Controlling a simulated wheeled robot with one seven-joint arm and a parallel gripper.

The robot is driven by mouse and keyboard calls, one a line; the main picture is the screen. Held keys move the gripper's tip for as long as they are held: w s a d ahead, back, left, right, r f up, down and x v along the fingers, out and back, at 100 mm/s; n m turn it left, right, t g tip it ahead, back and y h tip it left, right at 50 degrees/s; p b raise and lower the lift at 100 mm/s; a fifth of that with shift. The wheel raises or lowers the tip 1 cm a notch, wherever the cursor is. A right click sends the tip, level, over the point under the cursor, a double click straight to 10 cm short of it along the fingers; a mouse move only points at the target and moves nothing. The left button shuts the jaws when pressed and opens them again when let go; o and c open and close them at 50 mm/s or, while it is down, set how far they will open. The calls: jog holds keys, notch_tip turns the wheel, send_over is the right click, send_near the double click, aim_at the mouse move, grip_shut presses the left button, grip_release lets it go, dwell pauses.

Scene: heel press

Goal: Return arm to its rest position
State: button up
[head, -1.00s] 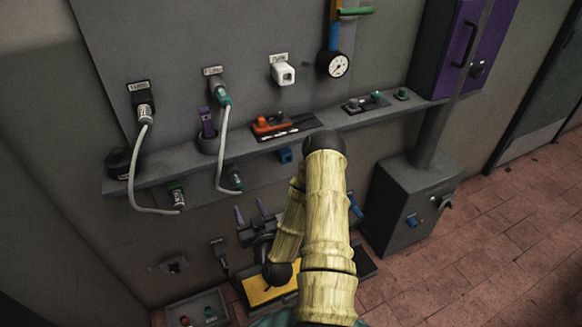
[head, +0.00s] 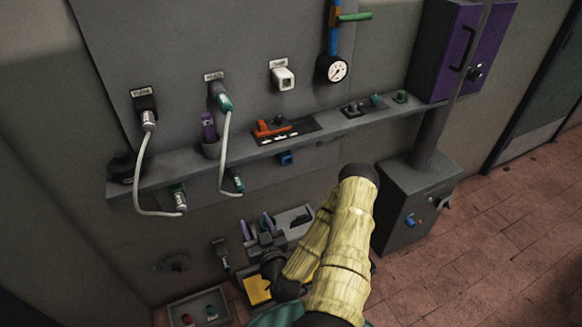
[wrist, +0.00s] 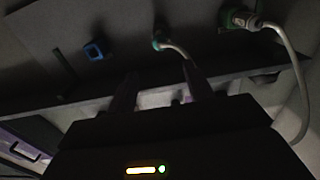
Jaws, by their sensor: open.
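My arm (head: 343,240), in pale yellow bamboo-like sleeves, is bent in front of the wall panel in the head view. Its elbow is at the centre right and its forearm folds back to the lower left. My gripper (head: 256,223) is below the shelf, its two purple fingers apart. In the wrist view my gripper (wrist: 160,80) shows the fingers spread with nothing visible between them.
The grey shelf (head: 335,131) runs above my gripper. A blue socket (head: 285,158) is under the shelf. A grey cabinet (head: 400,215) stands right of my arm; a tray (head: 174,306) lies lower left.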

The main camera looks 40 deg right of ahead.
dwell(0.3)
jog(key=w+a+r+n+g+y+p, duration=0.2)
jog(key=w+a+n+g+y+p, duration=0.15)
jog(key=a+n+g+y, duration=0.4)
jog(key=s+a+r+m+g+h+p, duration=0.1)
jog(key=s+r+g, duration=0.1)
jog(key=s+r, duration=0.2)
jog(key=s+a+r+m+g+h+p, duration=0.1)
jog(key=s+r+m+g+p, duration=0.1)
jog(key=r, duration=0.8)
jog(key=s+a+r+m+g+h+p, duration=0.1)
jog(key=s+a+r+g+p, duration=0.1)
jog(key=s+r, duration=0.5)
jog(key=shift+r+m+g, duration=0.35)
jog(key=shift+r+g, duration=0.2)
jog(key=shift+g, duration=0.1)
